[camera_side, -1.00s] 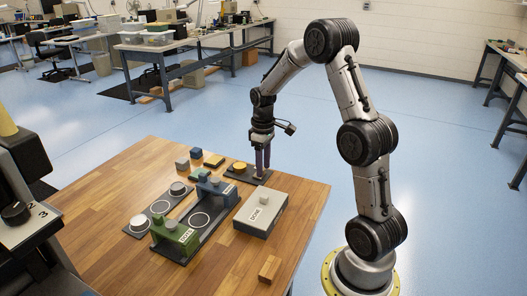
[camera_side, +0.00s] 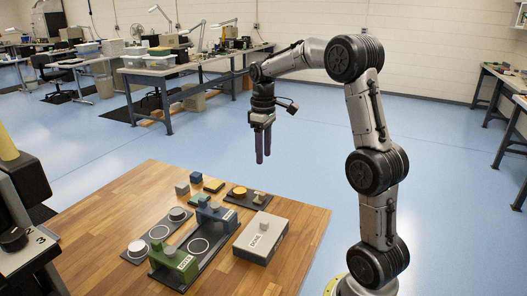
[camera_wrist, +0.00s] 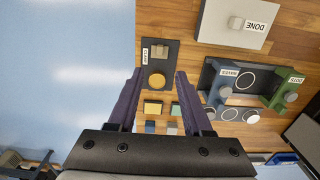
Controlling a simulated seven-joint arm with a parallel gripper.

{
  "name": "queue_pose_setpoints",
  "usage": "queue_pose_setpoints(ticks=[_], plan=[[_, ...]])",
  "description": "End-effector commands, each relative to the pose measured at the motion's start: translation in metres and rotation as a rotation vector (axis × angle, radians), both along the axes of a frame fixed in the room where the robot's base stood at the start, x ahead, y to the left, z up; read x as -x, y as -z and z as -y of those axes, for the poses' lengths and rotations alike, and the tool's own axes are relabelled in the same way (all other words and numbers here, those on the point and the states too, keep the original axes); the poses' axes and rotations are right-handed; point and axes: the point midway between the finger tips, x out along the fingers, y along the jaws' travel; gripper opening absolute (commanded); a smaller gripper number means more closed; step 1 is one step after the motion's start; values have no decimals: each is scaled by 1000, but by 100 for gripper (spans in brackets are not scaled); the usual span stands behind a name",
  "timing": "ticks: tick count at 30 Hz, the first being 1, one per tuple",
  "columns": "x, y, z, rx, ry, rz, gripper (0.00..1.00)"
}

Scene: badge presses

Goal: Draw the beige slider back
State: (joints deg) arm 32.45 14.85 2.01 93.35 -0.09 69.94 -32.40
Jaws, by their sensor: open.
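The beige slider (camera_side: 260,197) sits at the right end of a dark plate (camera_side: 248,204), beside a yellow disc (camera_side: 239,191). In the wrist view the beige slider (camera_wrist: 160,52) is a pale block on the dark plate, by a small white label, with the yellow disc (camera_wrist: 157,82) nearer the fingers. My gripper (camera_side: 263,158) hangs above the plate with its purple fingers pointing down, clear of the slider. In the wrist view my gripper (camera_wrist: 158,77) is open and empty, its fingertips on either side of the plate.
A grey DONE box (camera_side: 252,248) with a knob stands in front of the plate. Blue (camera_side: 217,213) and green (camera_side: 180,258) presses stand to the left. Small blocks, including a yellow one (camera_side: 213,186), lie behind. Bare wood surrounds them.

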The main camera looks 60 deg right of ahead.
Motion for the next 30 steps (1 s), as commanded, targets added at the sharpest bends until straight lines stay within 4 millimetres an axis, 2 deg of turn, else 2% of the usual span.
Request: queue_pose_setpoints(ticks=[8,30], plan=[[0,-3,0,1,0,1,50],[0,-56,0,1,0,1,50]])
